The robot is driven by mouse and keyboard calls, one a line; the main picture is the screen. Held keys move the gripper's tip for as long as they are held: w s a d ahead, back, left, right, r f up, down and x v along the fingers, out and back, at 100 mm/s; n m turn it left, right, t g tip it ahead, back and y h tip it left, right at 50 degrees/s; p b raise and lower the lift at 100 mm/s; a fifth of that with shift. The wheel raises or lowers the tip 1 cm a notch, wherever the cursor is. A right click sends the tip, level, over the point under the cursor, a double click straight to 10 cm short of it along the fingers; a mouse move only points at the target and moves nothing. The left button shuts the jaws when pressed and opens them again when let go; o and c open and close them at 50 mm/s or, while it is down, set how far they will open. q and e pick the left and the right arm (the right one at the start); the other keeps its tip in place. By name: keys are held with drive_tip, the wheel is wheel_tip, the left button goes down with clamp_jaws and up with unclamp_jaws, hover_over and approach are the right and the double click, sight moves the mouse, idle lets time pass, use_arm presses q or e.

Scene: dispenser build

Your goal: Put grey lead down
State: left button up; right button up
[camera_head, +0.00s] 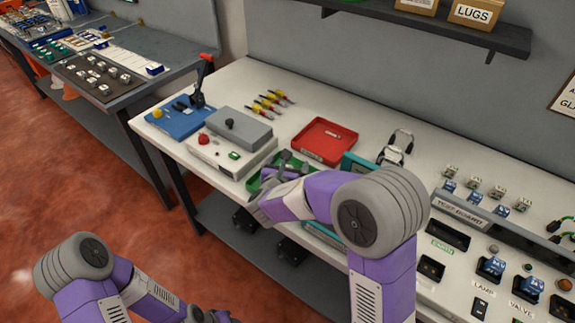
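My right arm reaches across the workbench (262,73), and its gripper (283,163) is low over a green tray (253,183). The forearm and wrist hide part of the tray and most of the fingers. I cannot tell whether the fingers are open or shut, or whether they hold anything. I cannot make out a grey lead. My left arm is low at the lower left, away from the bench, with its gripper out of view.
A red tray (325,131) lies beyond my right gripper. A test panel (459,208) with switches is at the right. A shelf (430,27) hangs above.

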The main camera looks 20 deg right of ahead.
drive_tip(key=shift+r, duration=0.1)
drive_tip(key=shift+s+a+r, duration=0.1)
drive_tip(key=shift+r, duration=0.05)
drive_tip(key=p+v, duration=0.2)
drive_tip(key=v, duration=0.9)
drive_tip(key=shift+s+p, duration=0.35)
drive_tip(key=shift+a, duration=0.1)
